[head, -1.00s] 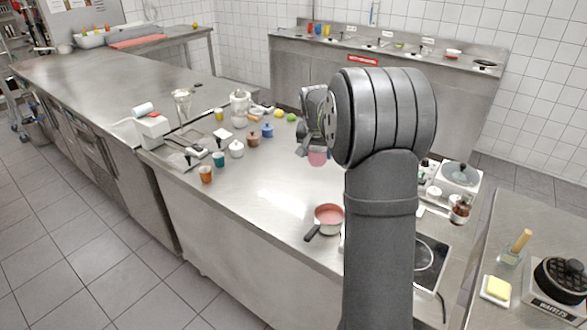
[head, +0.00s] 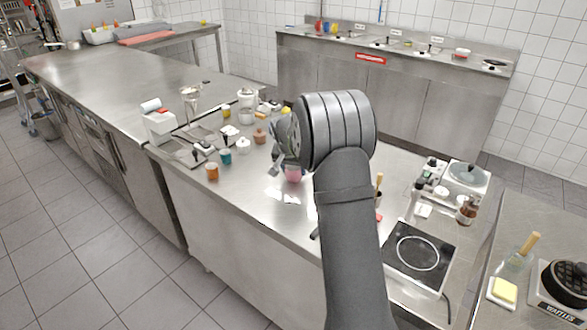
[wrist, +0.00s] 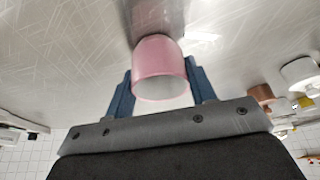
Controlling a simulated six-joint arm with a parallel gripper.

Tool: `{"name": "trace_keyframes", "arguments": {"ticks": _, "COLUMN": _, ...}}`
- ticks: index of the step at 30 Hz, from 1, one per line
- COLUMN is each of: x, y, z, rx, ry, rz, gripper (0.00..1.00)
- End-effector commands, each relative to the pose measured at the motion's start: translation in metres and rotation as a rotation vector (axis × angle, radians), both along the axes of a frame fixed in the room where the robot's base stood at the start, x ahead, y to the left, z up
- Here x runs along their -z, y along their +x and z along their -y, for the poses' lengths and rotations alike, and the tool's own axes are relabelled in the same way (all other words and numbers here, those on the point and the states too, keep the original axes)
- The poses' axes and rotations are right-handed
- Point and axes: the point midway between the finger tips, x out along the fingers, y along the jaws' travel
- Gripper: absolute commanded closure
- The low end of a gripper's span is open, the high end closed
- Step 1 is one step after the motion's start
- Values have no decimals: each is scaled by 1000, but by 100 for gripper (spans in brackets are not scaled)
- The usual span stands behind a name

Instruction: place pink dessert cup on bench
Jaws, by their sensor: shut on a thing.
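The pink dessert cup (wrist: 160,62) is between the two blue fingers of my gripper (wrist: 161,85) in the wrist view. The fingers are shut on its sides. In the head view the cup (head: 293,174) shows below my gripper (head: 283,163), partly hidden by the wrist. The steel bench (head: 262,212) lies beneath it. A reflection of the cup shows on the metal. I cannot tell whether the cup touches the bench.
An orange cup (head: 212,172), a teal cup (head: 225,157) and a white sugar pot (head: 243,145) stand to the left. A black hob (head: 420,250) is at the right. Bare bench lies in front of the cup.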

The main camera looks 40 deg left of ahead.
Motion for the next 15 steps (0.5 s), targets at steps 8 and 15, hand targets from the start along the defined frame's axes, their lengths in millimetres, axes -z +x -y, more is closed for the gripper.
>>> {"name": "trace_keyframes", "arguments": {"ticks": 8, "x": 2, "y": 0, "z": 0, "rx": 0, "ry": 0, "rz": 1, "gripper": 74}}
{"name": "trace_keyframes", "arguments": {"ticks": 15, "x": 2, "y": 0, "z": 0, "rx": 0, "ry": 0, "rz": 1, "gripper": 28}}
